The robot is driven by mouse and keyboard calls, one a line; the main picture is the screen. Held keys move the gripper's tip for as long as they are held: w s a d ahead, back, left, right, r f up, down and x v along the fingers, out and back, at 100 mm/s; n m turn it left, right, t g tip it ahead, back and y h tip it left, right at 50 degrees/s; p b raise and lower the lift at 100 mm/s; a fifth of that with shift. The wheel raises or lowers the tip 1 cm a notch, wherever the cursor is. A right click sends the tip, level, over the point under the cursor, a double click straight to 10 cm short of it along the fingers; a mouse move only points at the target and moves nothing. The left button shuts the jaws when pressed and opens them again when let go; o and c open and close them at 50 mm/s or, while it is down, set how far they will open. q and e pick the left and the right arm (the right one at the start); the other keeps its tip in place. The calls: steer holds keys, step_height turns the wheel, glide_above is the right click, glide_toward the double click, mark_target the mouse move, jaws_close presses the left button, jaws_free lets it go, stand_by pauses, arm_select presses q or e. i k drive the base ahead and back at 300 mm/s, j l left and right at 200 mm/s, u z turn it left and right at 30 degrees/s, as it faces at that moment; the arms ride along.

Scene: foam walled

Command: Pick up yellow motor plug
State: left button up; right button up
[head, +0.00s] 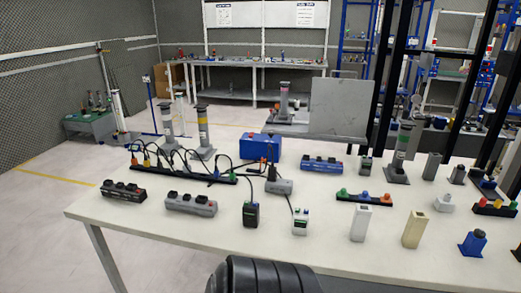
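I cannot single out the yellow motor plug with certainty. Small coloured plugs stand on a black strip at the table's middle right (364,198), with green and orange ones showing. Another black strip at the right edge (494,209) holds a yellow-orange plug (484,203) and red and green ones. A long black strip at the left (195,174) carries several cabled plugs, one of them yellow-orange (147,160). Neither gripper shows. A black ribbed part, which seems to be mine, is at the bottom centre, and no fingers are visible on it.
The white table (130,215) also holds a blue box (260,148), a black power strip (123,191), a grey one (191,204), and upright white (361,224) and beige (416,229) blocks. Loose cables cross the left half. The table's front left strip is clear.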

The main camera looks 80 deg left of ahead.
mark_target(145, 162)
steer(key=u, duration=3.65)
steer(key=z, duration=0.4)
steer(key=i+j+z, duration=0.2)
steer(key=z, duration=0.15)
steer(key=i+j+z, duration=0.15)
steer(key=j+z, duration=0.2)
steer(key=i+j+z, duration=0.1)
steer(key=j+z, duration=0.25)
